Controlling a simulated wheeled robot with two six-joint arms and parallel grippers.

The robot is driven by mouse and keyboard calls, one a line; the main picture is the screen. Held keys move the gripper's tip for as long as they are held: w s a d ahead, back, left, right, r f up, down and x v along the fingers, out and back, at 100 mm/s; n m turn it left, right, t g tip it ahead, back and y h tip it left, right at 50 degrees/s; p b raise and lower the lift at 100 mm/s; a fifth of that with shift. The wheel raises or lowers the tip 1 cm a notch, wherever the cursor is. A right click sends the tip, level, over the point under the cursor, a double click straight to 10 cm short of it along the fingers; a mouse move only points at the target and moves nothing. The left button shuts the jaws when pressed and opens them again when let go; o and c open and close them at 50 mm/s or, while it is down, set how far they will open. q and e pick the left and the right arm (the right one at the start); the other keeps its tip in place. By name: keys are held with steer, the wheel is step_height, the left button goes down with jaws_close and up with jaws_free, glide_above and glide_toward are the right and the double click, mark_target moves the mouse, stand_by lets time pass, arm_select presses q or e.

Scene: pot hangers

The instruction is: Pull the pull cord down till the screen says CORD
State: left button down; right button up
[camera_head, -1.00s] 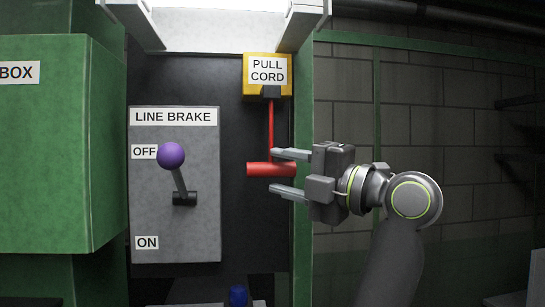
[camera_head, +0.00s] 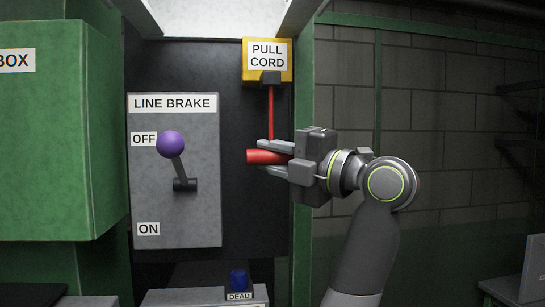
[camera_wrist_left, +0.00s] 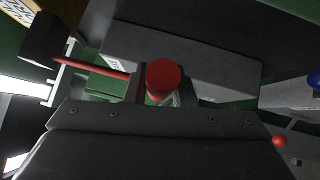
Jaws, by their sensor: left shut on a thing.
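The yellow pull cord box (camera_head: 284,74) is at the upper middle in the head view. Its red cord (camera_head: 271,112) hangs straight down to a red horizontal handle (camera_head: 257,157). My left gripper (camera_head: 276,157) is shut on the handle, one finger above it and one below. The handle's left end sticks out past the fingertips. In the left wrist view the round red end of the handle (camera_wrist_left: 163,75) shows between the fingers, and the cord (camera_wrist_left: 92,66) runs off to the upper left. No screen text is readable. My right gripper is not in view.
A grey LINE BRAKE panel (camera_head: 205,220) with a purple-knobbed lever (camera_head: 171,145), beside OFF, is to the left. A green box (camera_head: 60,150) stands farther left. A blue button (camera_head: 239,280) labelled DEAD is below. A green post (camera_head: 302,230) stands behind my gripper.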

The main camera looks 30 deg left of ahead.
arm_select(q)
step_height(320, 180, down, 5)
steer(key=shift+r+b, duration=0.15)
steer(key=shift+b, duration=1.05)
steer(key=c, duration=1.2)
jaws_free()
steer(key=s+d+f+b, duration=0.2)
steer(key=d+b, duration=0.3)
steer(key=d, duration=1.2)
steer(key=shift+b, duration=0.35)
